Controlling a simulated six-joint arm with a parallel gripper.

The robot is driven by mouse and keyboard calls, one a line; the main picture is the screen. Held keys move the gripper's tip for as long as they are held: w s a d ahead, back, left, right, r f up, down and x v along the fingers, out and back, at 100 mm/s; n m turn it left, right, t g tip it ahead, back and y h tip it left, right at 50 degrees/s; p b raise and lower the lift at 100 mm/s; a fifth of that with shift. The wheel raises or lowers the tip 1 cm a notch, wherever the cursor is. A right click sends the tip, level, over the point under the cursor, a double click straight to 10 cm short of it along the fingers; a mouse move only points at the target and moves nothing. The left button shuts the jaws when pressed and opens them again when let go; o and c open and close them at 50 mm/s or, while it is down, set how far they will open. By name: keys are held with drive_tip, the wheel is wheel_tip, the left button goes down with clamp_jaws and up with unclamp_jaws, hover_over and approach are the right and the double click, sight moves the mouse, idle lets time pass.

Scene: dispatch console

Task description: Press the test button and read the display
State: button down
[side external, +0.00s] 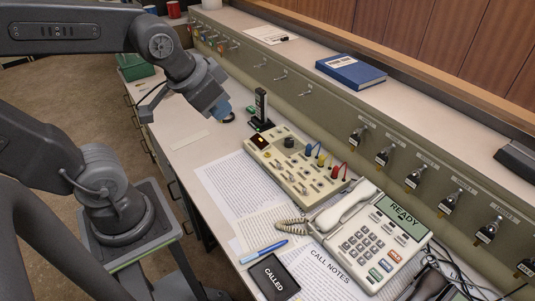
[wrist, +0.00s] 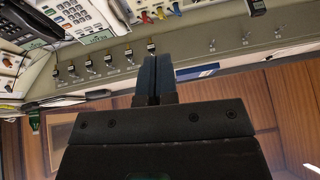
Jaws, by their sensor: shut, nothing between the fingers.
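The labels are too small to read, so I cannot tell which control is the test button. A white desk phone (side external: 368,240) stands in front of it; its green display (side external: 398,217) reads READY. My gripper (side external: 224,112) is shut and empty, above the desk to the left of the box, apart from it. Its closed fingers (wrist: 154,75) also show in the wrist view.
A black stand (side external: 261,110) rises behind the box, close to my gripper. A blue book (side external: 350,72) rests on the ledge above a row of switches.

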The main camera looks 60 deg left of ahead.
drive_tip(key=w+a+f+m+y, duration=0.1)
drive_tip(key=w+a+f, duration=0.25)
drive_tip(key=w, duration=0.45)
drive_tip(key=m+t, duration=0.3)
drive_tip(key=m, duration=0.3)
hover_over(268, 155)
wheel_tip(268, 155, down, 16)
drive_tip(key=shift+h, duration=0.4)
drive_tip(key=shift+f, duration=0.15)
drive_tip(key=shift+f, duration=4.3)
drive_tip(key=shift+f, duration=0.15)
drive_tip(key=shift+f, duration=0.25)
